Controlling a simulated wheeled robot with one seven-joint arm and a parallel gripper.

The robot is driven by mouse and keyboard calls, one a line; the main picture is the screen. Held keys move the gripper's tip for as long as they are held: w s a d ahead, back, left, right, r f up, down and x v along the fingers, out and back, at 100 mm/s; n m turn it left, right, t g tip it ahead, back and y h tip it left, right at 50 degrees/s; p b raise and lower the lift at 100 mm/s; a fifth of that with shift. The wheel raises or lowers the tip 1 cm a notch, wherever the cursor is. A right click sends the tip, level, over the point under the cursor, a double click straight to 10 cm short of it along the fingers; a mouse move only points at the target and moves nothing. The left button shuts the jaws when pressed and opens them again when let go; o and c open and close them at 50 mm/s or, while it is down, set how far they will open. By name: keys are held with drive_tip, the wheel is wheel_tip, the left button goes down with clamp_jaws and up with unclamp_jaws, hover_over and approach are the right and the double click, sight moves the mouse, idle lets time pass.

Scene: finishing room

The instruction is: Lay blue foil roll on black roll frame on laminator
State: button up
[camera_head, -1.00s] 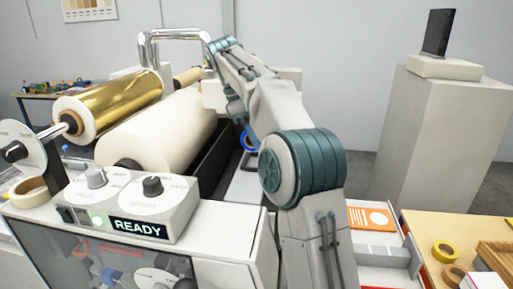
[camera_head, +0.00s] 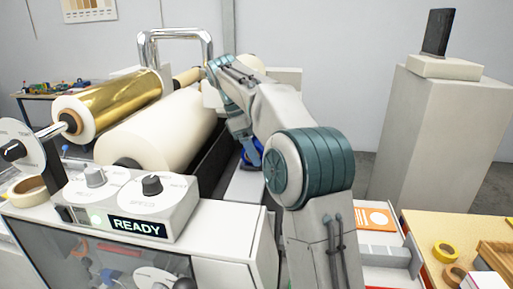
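The blue foil roll (camera_head: 257,158) shows only in part, in the gap right of the laminator's rollers, behind my arm. My gripper (camera_head: 249,150) points down at the roll, small and mostly covered by my own arm. I cannot tell whether its fingers are open or shut, or whether they touch the roll. A dark frame (camera_head: 211,163), likely the black roll frame, runs along the laminator (camera_head: 222,225) beside the large white roll (camera_head: 160,135); much of it is hidden by that roll and my arm.
A gold foil roll (camera_head: 110,108) sits at the upper left of the laminator. A chrome hoop (camera_head: 176,33) stands behind. The control box (camera_head: 135,205) reads READY. At right are a grey pedestal (camera_head: 440,140) and a wooden table (camera_head: 440,225) with tape rolls.

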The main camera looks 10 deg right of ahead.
sight(254, 141)
drive_tip(key=shift+p+v, duration=1.6)
drive_tip(key=shift+v, duration=2.3)
drive_tip(key=shift+s+f, duration=0.1)
